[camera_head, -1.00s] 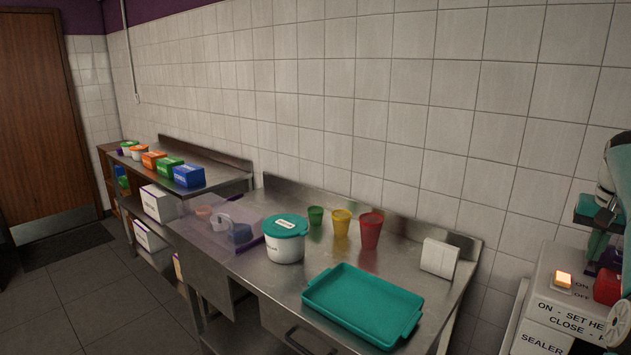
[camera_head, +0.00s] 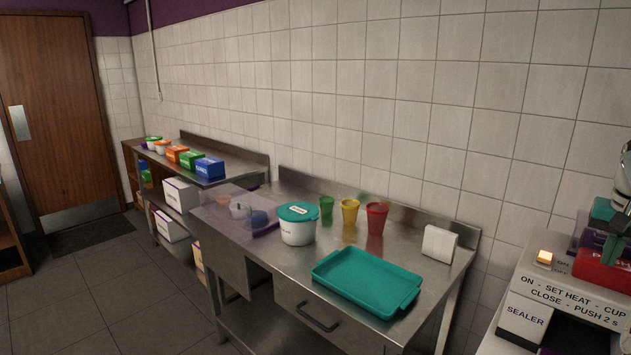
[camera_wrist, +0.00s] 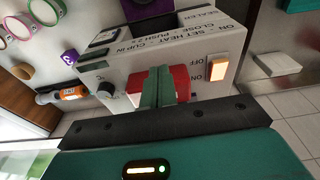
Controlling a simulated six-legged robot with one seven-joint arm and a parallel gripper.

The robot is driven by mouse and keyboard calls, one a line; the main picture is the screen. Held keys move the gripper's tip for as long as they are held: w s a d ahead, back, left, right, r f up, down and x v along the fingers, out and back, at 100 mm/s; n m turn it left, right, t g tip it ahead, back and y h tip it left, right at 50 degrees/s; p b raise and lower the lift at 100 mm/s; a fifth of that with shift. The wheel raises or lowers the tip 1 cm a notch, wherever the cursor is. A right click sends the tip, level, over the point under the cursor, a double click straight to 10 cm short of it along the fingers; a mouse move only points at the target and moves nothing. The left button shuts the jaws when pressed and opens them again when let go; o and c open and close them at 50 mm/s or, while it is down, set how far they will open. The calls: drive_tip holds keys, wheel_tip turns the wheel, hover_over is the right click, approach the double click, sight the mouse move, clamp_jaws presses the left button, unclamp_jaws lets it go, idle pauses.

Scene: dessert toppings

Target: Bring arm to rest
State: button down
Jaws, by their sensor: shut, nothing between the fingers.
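My gripper shows in the wrist view (camera_wrist: 158,88) with its green fingers pressed together and nothing between them. It is in front of the red part (camera_wrist: 180,82) of the white sealer (camera_wrist: 140,47), which overlaps the fingers in the picture. I cannot tell whether they touch. In the head view only a piece of my arm shows at the right edge, over the sealer (camera_head: 527,317) and its red part (camera_head: 598,272). The fingertips are not clear there.
A steel table (camera_head: 270,265) holds a teal tray (camera_head: 365,282), a teal-lidded tub (camera_head: 298,228), green, yellow and red cups (camera_head: 376,218), and a white block (camera_head: 438,242). The sealer's orange switch (camera_wrist: 217,70) glows. Open floor (camera_head: 110,290) lies at the left.

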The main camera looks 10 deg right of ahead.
drive_tip(key=w+a+r+n+t+h, duration=0.15)
drive_tip(key=a+n, duration=0.35)
drive_tip(key=a, duration=2.5)
drive_tip(key=s+a+f+n+t+y, duration=0.1)
drive_tip(key=s+a+f+n, duration=0.1)
drive_tip(key=s+a+f, duration=0.4)
drive_tip(key=s+a+f+n+t+y, duration=0.1)
drive_tip(key=s+a+f+n+t, duration=0.1)
drive_tip(key=s+a+f, duration=0.4)
drive_tip(key=s+a, duration=0.3)
drive_tip(key=a, duration=0.3)
drive_tip(key=shift+s+a+n+y, duration=0.15)
drive_tip(key=shift+s+n+y, duration=0.15)
drive_tip(key=shift+s+y, duration=0.05)
